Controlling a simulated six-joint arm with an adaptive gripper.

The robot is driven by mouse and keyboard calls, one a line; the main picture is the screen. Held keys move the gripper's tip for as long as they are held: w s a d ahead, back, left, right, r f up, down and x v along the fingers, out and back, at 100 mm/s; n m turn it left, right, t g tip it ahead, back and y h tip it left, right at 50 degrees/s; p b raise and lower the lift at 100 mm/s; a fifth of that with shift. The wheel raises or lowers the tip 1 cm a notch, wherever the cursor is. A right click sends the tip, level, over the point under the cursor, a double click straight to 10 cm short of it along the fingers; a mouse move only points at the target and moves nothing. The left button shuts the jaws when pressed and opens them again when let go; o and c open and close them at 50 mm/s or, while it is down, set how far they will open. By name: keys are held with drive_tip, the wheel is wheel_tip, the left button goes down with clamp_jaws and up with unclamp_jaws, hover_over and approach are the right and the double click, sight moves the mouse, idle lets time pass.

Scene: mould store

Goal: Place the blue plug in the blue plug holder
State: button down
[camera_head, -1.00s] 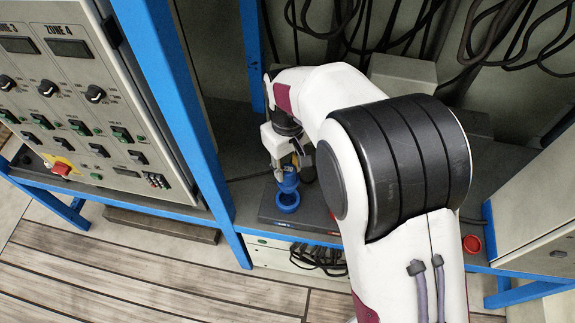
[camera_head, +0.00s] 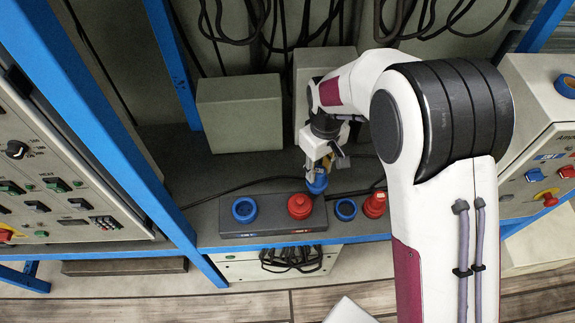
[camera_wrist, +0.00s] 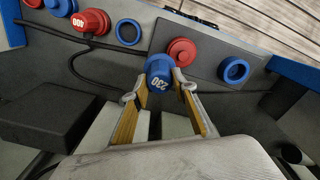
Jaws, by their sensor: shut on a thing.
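My gripper (camera_head: 318,170) is shut on the blue plug (camera_head: 317,183), held above the shelf just behind the right end of a dark grey block. In the wrist view the blue plug (camera_wrist: 160,72), marked 230, sits between the fingertips (camera_wrist: 158,92). The blue plug holder, a blue ring (camera_head: 244,209), is on the left end of the block and looks empty. In the wrist view this holder (camera_wrist: 234,70) is right of the held plug, apart from it. A red plug (camera_head: 299,205) stands on the block's right part, close to the held plug.
Another blue ring (camera_head: 345,209) is on the shelf right of the block, beside a red plug (camera_head: 375,204) marked 400 in the wrist view (camera_wrist: 92,22). Cables lie on the shelf. A grey box (camera_head: 240,112) stands behind, and a blue post (camera_head: 120,130) rises at left.

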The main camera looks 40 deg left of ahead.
drive_tip(key=w+d+f+n, duration=0.3)
drive_tip(key=w+d, duration=0.2)
drive_tip(key=d, duration=0.3)
drive_tip(key=shift+d+f, duration=0.35)
drive_tip(key=shift+d, duration=0.05)
drive_tip(key=shift+f, duration=0.15)
drive_tip(key=shift+f, duration=2.6)
drive_tip(key=shift+f, duration=1.45)
idle(1.3)
